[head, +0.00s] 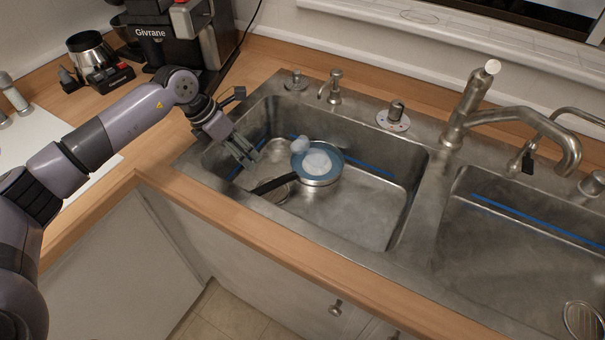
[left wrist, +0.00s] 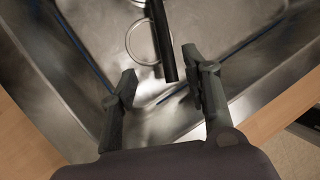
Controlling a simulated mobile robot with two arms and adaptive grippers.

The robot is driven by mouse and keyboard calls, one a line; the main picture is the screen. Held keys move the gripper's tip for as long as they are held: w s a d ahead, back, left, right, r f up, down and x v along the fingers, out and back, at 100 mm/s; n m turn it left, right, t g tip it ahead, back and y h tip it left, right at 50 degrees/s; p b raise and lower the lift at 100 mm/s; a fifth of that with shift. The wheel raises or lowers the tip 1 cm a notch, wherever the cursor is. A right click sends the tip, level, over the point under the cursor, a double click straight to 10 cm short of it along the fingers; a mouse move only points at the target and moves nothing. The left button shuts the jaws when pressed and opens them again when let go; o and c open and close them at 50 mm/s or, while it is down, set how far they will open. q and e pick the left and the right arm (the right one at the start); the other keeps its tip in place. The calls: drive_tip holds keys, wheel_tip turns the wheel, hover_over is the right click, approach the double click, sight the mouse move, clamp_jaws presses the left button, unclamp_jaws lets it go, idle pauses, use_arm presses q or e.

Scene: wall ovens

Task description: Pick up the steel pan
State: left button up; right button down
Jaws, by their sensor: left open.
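The steel pan (head: 317,163) lies in the left sink basin, with a blue rim and a black handle that points toward the lower left. A whitish round item sits inside it. My left gripper (head: 248,157) is over the left part of the basin, up and left of the handle. In the left wrist view the black handle (left wrist: 163,42) comes down from the top, its end near the gap between the open fingers of my left gripper (left wrist: 160,82). Nothing is held. My right gripper is not in view.
The left basin's steel wall (head: 405,215) surrounds the pan. A drain ring (head: 277,190) lies under the handle. A faucet (head: 500,115) stands at the right. A coffee machine (head: 165,40) stands at the back left. The basin floor right of the pan is clear.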

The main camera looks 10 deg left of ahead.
sight(277, 180)
use_arm(q)
drive_tip(key=shift+d+b+x, duration=0.15)
drive_tip(key=shift+b+x, duration=1.9)
drive_tip(key=shift+x, duration=1.9)
drive_tip(key=shift+d+b+x, duration=0.15)
drive_tip(key=shift+b+x, duration=1.85)
drive_tip(key=shift+x, duration=2)
drive_tip(key=shift+r, duration=0.25)
drive_tip(key=shift+c, duration=0.5)
drive_tip(key=shift+c, duration=0.6)
clamp_jaws()
drive_tip(key=shift+w+r, duration=0.1)
drive_tip(key=shift+r, duration=0.1)
